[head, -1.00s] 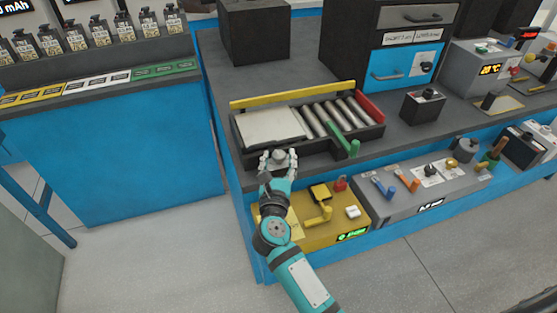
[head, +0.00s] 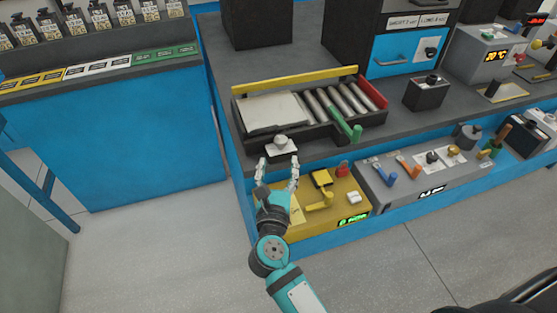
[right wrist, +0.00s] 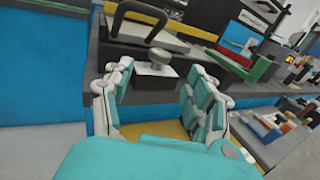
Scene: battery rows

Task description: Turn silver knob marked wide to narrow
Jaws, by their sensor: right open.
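A silver knob (head: 281,142) sits on a small white plate (head: 270,149) at the front of the roller unit on the grey bench. Any wide or narrow marking is too small to read. In the right wrist view the knob (right wrist: 158,58) stands in line with the gap between the fingers, beyond the tips. My right gripper (head: 278,168) is open and empty, just in front of the knob and apart from it. Its fingers spread to either side, and it also shows in the right wrist view (right wrist: 160,85). My left gripper is not in view.
The roller unit has a green handle (head: 344,126), a yellow rail (head: 295,87) and a red end (head: 370,92). Below the gripper is a yellow panel (head: 340,203) with a lever and switches. A grey control panel (head: 400,200) is to its right. Floor at the left is clear.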

